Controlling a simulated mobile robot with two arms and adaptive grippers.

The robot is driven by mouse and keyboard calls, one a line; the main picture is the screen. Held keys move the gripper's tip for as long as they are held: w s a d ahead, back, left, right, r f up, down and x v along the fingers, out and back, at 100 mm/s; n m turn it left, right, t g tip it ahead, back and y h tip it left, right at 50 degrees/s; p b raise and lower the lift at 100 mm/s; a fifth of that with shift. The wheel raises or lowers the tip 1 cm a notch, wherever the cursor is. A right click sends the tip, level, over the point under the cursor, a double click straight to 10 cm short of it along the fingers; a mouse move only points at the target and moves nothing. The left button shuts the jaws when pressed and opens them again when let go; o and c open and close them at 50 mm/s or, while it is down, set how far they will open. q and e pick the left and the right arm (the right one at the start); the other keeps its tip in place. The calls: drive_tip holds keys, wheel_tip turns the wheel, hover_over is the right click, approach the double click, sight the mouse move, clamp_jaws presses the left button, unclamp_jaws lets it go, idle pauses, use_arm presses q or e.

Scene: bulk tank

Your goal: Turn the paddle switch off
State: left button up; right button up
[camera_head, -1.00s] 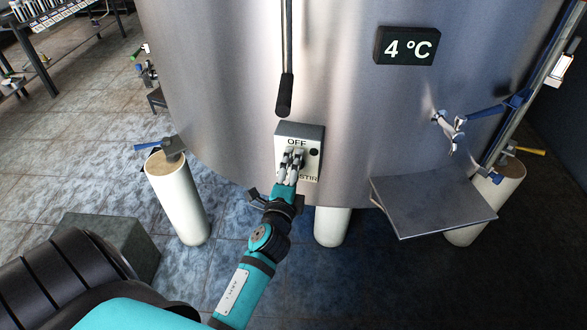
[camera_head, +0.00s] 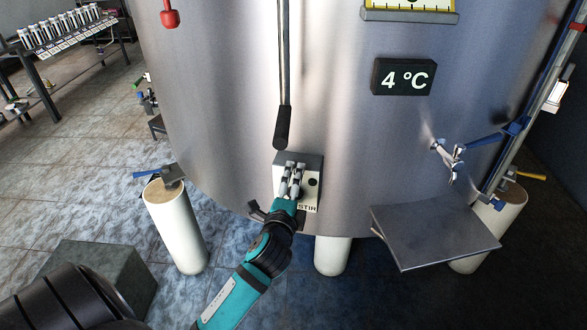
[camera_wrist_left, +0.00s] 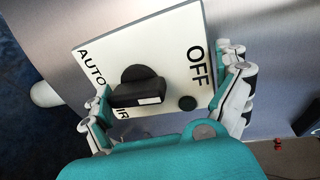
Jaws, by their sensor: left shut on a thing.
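The switch box (camera_head: 314,168) is on the steel tank's lower front, with a dark round button on its right side. In the left wrist view its pale face (camera_wrist_left: 172,45) carries the labels AUTO, OFF and a partly hidden STIR. The black paddle (camera_wrist_left: 137,94) stands out from its round base on this face; I cannot tell which label it points to. My left gripper (camera_head: 291,176) is at the box's face, covering the paddle in the head view. In the left wrist view its fingers (camera_wrist_left: 170,82) lie either side of the paddle, shut on the switch; exact contact is unclear.
A black-handled lever (camera_head: 282,128) hangs just above the box. The 4 °C display (camera_head: 403,77) is at the upper right. A grey shelf (camera_head: 435,222) juts out at the right, below a tap (camera_head: 450,158). White tank legs (camera_head: 176,225) stand on the tiled floor.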

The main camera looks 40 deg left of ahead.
use_arm(q)
drive_tip(key=shift+t+y, duration=0.4)
drive_tip(key=shift+t, duration=0.5)
drive_tip(key=r, duration=0.8)
drive_tip(key=shift+s, duration=0.2)
drive_tip(key=shift+g, duration=0.9)
drive_tip(key=f, duration=0.6)
drive_tip(key=shift+w+a+f, duration=0.15)
drive_tip(key=shift+w+f, duration=0.05)
drive_tip(key=shift+f, duration=0.2)
drive_tip(key=shift+s, duration=0.15)
drive_tip(key=shift+s+d+f+h, duration=0.2)
drive_tip(key=shift+s+d+h, duration=0.1)
drive_tip(key=shift+s, duration=0.05)
drive_tip(key=f+b+v, duration=0.2)
drive_tip(key=f+v, duration=0.1)
drive_tip(key=v, duration=1.6)
drive_tip(key=shift+s, duration=0.45)
